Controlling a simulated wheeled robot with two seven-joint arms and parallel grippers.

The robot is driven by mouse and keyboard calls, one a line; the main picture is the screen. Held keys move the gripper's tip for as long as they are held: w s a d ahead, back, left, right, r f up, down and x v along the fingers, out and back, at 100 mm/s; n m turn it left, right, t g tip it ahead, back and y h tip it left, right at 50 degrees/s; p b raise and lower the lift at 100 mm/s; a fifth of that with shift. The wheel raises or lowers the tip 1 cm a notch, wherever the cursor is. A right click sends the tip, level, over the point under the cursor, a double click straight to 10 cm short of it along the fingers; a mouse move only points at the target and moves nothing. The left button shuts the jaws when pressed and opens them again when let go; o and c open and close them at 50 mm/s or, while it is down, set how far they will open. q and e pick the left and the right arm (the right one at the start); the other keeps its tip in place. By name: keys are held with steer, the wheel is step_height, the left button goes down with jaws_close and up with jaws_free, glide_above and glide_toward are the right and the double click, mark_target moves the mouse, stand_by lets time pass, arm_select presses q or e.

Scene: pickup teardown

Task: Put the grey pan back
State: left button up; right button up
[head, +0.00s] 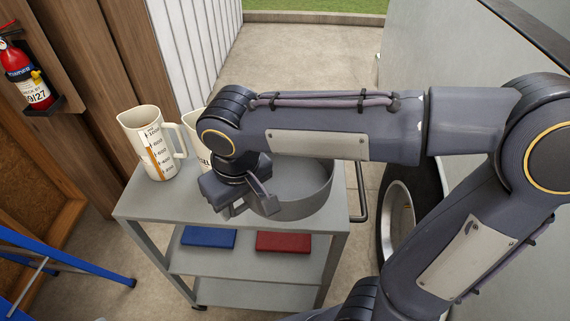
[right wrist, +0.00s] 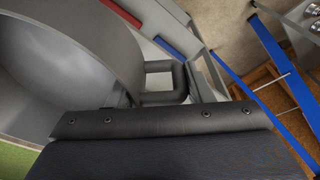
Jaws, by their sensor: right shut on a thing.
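The grey pan (head: 303,209) is round and deep. It shows upright over the right part of the grey cart's top (head: 170,203), partly hidden by my right forearm. I cannot tell whether its base touches the top. My right gripper (head: 247,205) is shut on the pan at its near left side. In the right wrist view the pan (right wrist: 85,45) fills the upper left, with a dark grey loop (right wrist: 180,83) at its side by the gripper. My left gripper is not in view.
A measuring jug (head: 150,145) stands at the cart's back left; a second white vessel (head: 190,125) is partly hidden behind my arm. A blue item (head: 208,237) and a red item (head: 283,242) lie on the shelf below. A blue ladder (head: 65,262) stands left.

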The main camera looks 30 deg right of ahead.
steer(key=w+d+f, duration=0.1)
steer(key=w+d, duration=0.1)
steer(key=w+d+f+p, duration=0.1)
steer(key=w+d, duration=0.1)
steer(key=w, duration=0.1)
steer(key=w+d+f+p, duration=0.1)
steer(key=w+d+f, duration=0.1)
steer(key=shift+w, duration=0.15)
steer(key=w+f, duration=0.1)
steer(key=w+d+f, duration=0.1)
steer(key=f, duration=0.1)
steer(key=w+d+f, duration=0.1)
steer(key=f, duration=0.1)
steer(key=shift+d+p, duration=0.15)
steer(key=shift+p, duration=0.25)
steer(key=f, duration=0.3)
steer(key=shift+w+d+f, duration=0.15)
steer(key=shift+w+f, duration=0.05)
steer(key=shift+f, duration=0.2)
steer(key=shift+f, duration=0.2)
steer(key=o, duration=1.4)
steer(key=shift+r, duration=0.1)
steer(key=shift+o, duration=0.2)
